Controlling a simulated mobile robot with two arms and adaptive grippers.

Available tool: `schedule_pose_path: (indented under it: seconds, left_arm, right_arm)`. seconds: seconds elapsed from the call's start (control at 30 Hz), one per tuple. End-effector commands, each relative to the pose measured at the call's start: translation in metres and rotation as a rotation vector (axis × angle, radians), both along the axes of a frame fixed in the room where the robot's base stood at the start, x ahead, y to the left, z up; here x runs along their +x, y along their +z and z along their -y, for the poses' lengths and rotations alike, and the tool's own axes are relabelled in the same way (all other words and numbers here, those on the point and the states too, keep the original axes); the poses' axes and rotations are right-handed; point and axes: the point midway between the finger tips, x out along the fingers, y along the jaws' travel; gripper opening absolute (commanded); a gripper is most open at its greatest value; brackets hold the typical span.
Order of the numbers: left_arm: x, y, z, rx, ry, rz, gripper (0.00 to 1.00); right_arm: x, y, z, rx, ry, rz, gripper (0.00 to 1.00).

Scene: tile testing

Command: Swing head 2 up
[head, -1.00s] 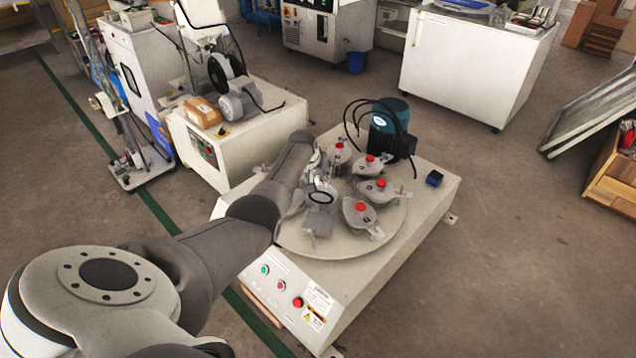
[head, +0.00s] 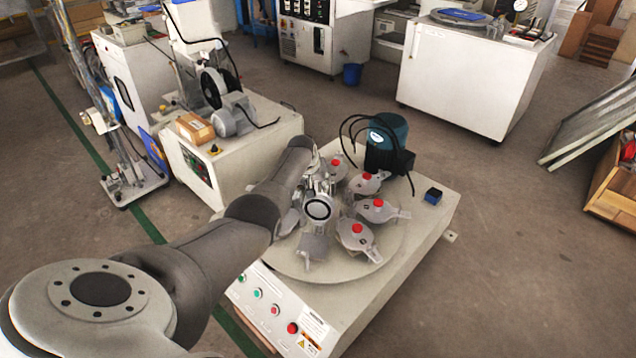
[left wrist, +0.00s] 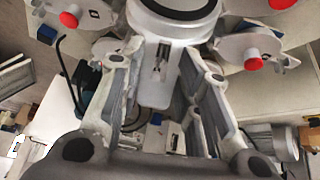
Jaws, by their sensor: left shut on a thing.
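The round plate (head: 395,250) of the testing machine bears several grey heads. Four-sided order aside, red-knobbed heads such as the front one (head: 355,238) lie flat on its right and far sides. A head with a round dark-rimmed ring (head: 318,209) stands tilted up near the middle, its ring facing the camera. My left gripper (head: 318,182) is shut on this head behind the ring. In the left wrist view, its grey tab (left wrist: 156,90) lies between the fingers (left wrist: 157,62). A grey head (head: 313,246) without a visible knob is at the plate's front left. Head numbers are unreadable. My right gripper is out of view.
A green motor (head: 387,135) with black cables stands behind the plate, near a small blue-topped box (head: 433,195). Buttons (head: 292,328) line the machine's front. A white machine (head: 255,145) stands close at left. Open floor lies at right.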

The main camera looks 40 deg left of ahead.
Motion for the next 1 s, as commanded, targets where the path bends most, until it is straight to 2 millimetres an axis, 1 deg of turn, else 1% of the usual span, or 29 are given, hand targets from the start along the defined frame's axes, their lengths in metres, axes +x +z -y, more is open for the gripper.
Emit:
schedule_pose_path:
  seconds: [0.03, 0.47, 0.5, 0.6, 1.0]
  left_arm:
    - [0.0069, 0.0062, 0.0035, -0.002, -0.004, 0.021, 0.0]
    - [0.0075, 0.0074, 0.0028, -0.001, -0.004, 0.023, 0.0]
    - [0.0075, 0.0075, 0.0027, -0.001, -0.004, 0.023, 0.36]
    - [0.0073, 0.0078, 0.0018, 0.001, -0.003, 0.023, 0.49]
    - [0.0049, 0.0072, -0.002, 0.006, 0.0, 0.018, 0.5]
  right_arm:
    - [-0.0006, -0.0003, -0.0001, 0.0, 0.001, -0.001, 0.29]
    - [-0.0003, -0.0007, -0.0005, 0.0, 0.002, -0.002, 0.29]
    - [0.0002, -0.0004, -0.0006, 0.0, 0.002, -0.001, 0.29]
    - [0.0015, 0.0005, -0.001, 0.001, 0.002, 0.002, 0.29]
    - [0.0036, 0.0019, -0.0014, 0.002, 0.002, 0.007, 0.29]
